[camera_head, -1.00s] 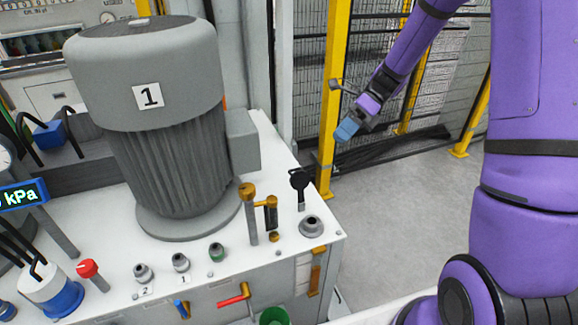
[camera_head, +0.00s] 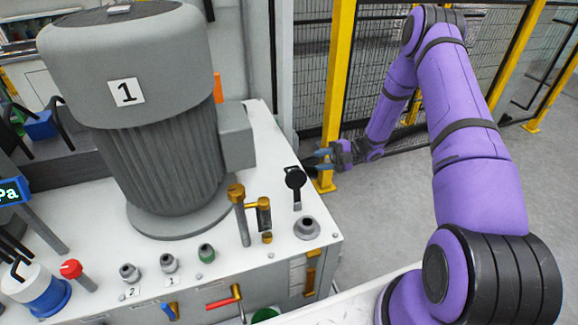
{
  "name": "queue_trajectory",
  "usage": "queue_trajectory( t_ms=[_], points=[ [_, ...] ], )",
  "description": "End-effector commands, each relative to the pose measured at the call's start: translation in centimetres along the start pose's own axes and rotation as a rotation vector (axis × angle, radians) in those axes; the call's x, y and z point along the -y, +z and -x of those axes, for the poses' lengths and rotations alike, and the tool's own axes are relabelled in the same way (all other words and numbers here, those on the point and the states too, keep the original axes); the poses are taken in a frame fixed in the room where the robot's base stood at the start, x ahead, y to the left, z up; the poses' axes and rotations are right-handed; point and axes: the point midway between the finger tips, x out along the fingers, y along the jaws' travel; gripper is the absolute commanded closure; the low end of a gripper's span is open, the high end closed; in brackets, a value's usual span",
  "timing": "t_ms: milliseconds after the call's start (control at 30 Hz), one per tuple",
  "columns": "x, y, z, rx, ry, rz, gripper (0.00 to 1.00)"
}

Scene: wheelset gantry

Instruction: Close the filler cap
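The filler cap (camera_head: 296,180) is a black round disc standing raised on a small post at the right end of the white cabinet top. The grey round filler neck (camera_head: 307,228) sits in front of it, uncovered, with its dark opening showing. My gripper (camera_head: 320,160) is to the right of the cap and slightly higher in the picture. I see no contact between the fingers and the cap.
A large grey motor marked 1 (camera_head: 150,110) stands left of the cap. A brass valve with upright pipes (camera_head: 250,208) rises close to the left of the neck. A yellow fence post (camera_head: 336,90) stands behind my gripper. Open floor (camera_head: 400,210) lies to the right.

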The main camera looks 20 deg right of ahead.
Motion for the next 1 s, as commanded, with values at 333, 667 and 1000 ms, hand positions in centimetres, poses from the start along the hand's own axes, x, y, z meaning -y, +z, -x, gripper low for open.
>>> queue_trajectory(
  t_ms=[333,667,1000],
  points=[
    [-0.1,-0.1,-5.2,-0.004,-0.001,0.001,0.64],
    [-0.1,-0.1,-9.7,-0.003,-0.002,0.003,0.64],
    [-0.1,0.0,-10.6,0.0,-0.002,0.003,0.64]
  ],
)
